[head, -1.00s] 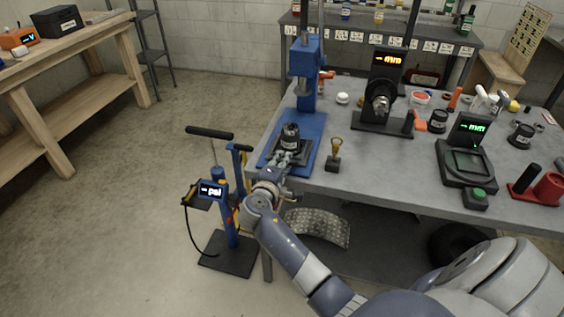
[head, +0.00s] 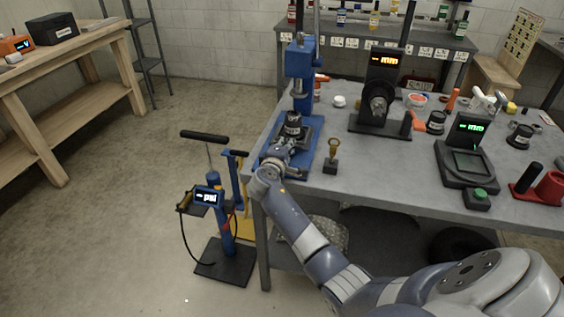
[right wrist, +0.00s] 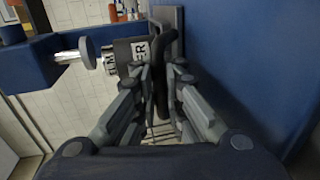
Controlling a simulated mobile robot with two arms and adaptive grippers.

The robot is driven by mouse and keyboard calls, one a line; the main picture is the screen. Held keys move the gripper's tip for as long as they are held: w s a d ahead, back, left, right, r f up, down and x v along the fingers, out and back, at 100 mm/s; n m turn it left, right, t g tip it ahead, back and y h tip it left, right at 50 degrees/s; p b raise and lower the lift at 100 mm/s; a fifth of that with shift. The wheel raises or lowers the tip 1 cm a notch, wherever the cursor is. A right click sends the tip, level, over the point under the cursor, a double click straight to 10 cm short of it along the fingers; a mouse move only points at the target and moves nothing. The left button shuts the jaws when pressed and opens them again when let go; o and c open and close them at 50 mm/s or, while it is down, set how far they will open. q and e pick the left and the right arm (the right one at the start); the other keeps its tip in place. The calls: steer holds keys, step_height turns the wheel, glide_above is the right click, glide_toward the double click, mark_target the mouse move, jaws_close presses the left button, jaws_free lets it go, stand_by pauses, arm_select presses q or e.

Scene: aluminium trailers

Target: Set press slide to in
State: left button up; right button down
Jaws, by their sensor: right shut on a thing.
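The blue press (head: 299,62) stands at the left end of the grey workbench, its silver ram above a blue base. The dark press slide (head: 309,131) lies on that base and carries a dark labelled cup (head: 293,122), which sits about below the ram. My right gripper (head: 287,146) is at the front of the slide. In the right wrist view its fingers (right wrist: 161,78) are shut on the slide's dark handle (right wrist: 160,42). The labelled cup (right wrist: 124,54) and the ram's round end (right wrist: 88,53) also show there, close together. My left gripper is out of view.
A brass-topped stamp (head: 332,157) stands just right of the press base. A dial gauge stand (head: 380,105) and a green-lit scale (head: 467,160) are further right. A blue pump (head: 222,220) with a psi display stands on the floor left of the bench.

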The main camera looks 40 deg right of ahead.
mark_target(292, 133)
steer(key=b+x, duration=0.1)
steer(key=x, duration=0.2)
steer(key=r+b+x, duration=0.1)
steer(key=x, duration=0.2)
steer(key=shift+w+d+r+b, duration=0.1)
steer(key=shift+w+d+b, duration=0.2)
steer(key=shift+b, duration=0.05)
steer(key=shift+r, duration=0.1)
steer(key=c, duration=2)
jaws_free()
steer(key=shift+o, duration=0.2)
steer(key=v, duration=1.2)
